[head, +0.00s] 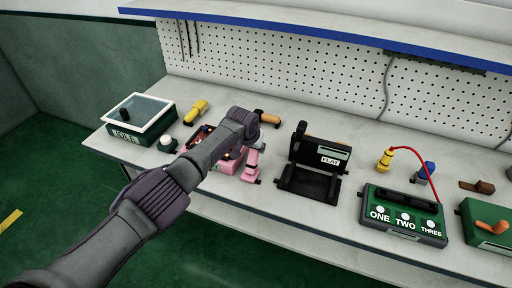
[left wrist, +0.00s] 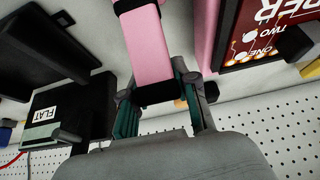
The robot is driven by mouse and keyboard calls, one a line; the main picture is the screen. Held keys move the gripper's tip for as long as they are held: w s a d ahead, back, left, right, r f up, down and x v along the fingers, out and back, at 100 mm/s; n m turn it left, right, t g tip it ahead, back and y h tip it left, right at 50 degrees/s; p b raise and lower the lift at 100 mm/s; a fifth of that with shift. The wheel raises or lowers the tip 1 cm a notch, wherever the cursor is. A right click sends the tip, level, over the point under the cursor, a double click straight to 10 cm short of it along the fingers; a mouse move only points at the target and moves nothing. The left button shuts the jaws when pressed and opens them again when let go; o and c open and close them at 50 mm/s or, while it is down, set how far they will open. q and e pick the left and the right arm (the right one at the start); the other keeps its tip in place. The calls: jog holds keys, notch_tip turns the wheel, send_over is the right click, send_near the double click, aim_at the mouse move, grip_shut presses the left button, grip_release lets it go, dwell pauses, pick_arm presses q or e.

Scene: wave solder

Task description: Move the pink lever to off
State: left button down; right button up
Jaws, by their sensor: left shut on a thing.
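The pink lever (head: 252,162) rises beside a pink box (head: 226,166) on the bench in the head view, partly hidden by my arm. In the left wrist view the pink lever (left wrist: 148,45) is a flat bar running into my left gripper (left wrist: 160,98). The gripper's green-lined fingers are on either side of a dark section at the lever's end, and it is shut on it. In the head view my left gripper (head: 252,140) is at the lever's top. My right gripper is in neither view.
A black fixture marked FLAT (head: 318,165) stands just right of the lever. A green box marked ONE, TWO, THREE (head: 402,222) is further right. A dark red panel (left wrist: 262,25) is beside the lever. A framed IDLE box (head: 140,118) is at the left.

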aim_at(250, 168)
pick_arm(q)
jog(key=c, duration=0.8)
grip_release()
jog(key=shift+c, duration=0.2)
jog(key=shift+r, duration=0.1)
jog(key=v, duration=1.1)
jog(key=shift+s+r, duration=0.2)
jog(key=shift+r, duration=0.1)
